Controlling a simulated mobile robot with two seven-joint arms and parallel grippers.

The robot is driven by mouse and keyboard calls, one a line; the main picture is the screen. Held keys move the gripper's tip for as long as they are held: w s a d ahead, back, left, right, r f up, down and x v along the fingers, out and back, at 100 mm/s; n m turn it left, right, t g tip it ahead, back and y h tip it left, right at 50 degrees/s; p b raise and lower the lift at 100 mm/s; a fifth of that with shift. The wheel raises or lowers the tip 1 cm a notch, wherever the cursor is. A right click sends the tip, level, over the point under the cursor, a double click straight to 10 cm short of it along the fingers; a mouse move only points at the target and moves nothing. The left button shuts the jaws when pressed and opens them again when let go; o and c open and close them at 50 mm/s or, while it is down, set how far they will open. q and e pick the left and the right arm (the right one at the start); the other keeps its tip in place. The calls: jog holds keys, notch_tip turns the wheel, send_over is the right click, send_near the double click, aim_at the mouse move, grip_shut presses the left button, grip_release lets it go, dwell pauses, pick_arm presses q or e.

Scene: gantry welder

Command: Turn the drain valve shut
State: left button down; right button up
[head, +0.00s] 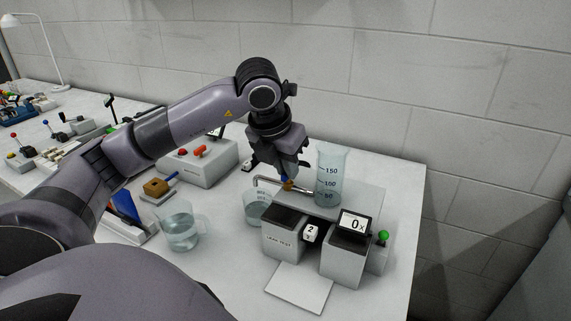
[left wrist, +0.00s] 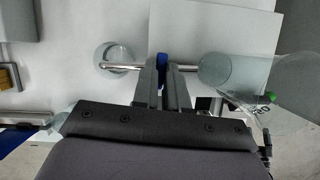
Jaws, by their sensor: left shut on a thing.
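The drain valve shows as a small blue handle (left wrist: 162,62) on a thin metal pipe (left wrist: 125,67). My left gripper (left wrist: 163,68) is shut on the blue handle, with a finger on each side of it. In the head view my left gripper (head: 288,180) reaches down to the valve beside the tall graduated cylinder (head: 331,170), which stands upright on the grey stand. The pipe runs left from the cylinder to a spout above a small glass beaker (head: 257,210). The fingers partly hide the valve. My right gripper is not in view.
The stand has a display reading 0x (head: 356,224), a green-knobbed lever (head: 383,238) and a white block (head: 311,233) marked 2. A glass jug (head: 181,228) of clear liquid stands to the left. A box with red controls (head: 200,160) is behind. A white card (head: 299,288) lies in front.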

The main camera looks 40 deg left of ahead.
pick_arm(q)
jog(key=shift+r+n+y, duration=0.1)
jog(key=shift+n+y, duration=0.2)
jog(key=shift+n, duration=0.3)
jog(key=c, duration=1.2)
grip_release()
jog(key=shift+o, duration=0.2)
jog(key=v, duration=0.7)
